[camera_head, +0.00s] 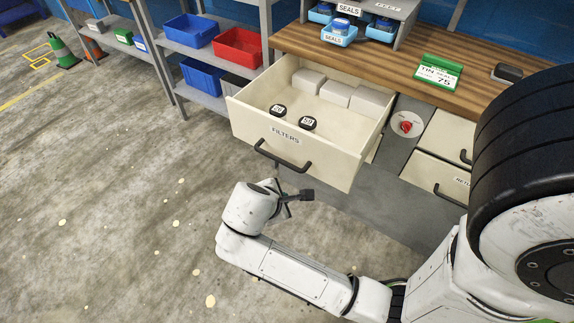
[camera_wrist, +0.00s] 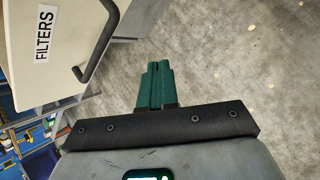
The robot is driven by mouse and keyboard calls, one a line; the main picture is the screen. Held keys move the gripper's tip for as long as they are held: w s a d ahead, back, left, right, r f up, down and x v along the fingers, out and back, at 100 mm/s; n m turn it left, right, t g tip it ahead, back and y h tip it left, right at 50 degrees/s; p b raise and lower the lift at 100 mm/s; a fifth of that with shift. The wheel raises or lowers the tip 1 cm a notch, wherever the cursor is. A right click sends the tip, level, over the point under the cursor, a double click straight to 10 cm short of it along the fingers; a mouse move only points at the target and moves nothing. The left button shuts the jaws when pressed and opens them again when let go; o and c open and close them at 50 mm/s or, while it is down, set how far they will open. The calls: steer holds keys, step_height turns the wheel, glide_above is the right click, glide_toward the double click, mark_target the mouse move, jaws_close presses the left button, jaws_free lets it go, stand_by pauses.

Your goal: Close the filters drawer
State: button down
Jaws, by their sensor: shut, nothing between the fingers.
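The filters drawer (camera_head: 243,122) is pulled well out of the bench, with its cream front facing me. A label reading FILTERS and a black bar handle (camera_head: 281,159) are on that front. In the wrist view the green fingers (camera_wrist: 156,82) are together and empty. There the drawer front (camera_wrist: 62,72) and its handle (camera_wrist: 97,50) stand at the upper left, clear of the fingers.
The wooden bench top (camera_head: 400,62) carries blue seals bins (camera_head: 339,34) and a green sign (camera_head: 438,73). Smaller drawers (camera_head: 437,173) are on the right. Grey shelves with blue and red bins (camera_head: 238,49) stand at the left. The concrete floor (camera_head: 110,190) is open at left.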

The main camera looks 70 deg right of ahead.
steer(key=w+d+f+n+g+h+b, duration=0.1)
steer(key=w+d+n+h+b, duration=0.2)
steer(key=d+n+b, duration=0.1)
steer(key=n+g+h+b, duration=0.1)
steer(key=n+h+b, duration=0.3)
glide_toward(293, 150)
steer(key=x, duration=0.6)
steer(key=shift+d+f, duration=0.2)
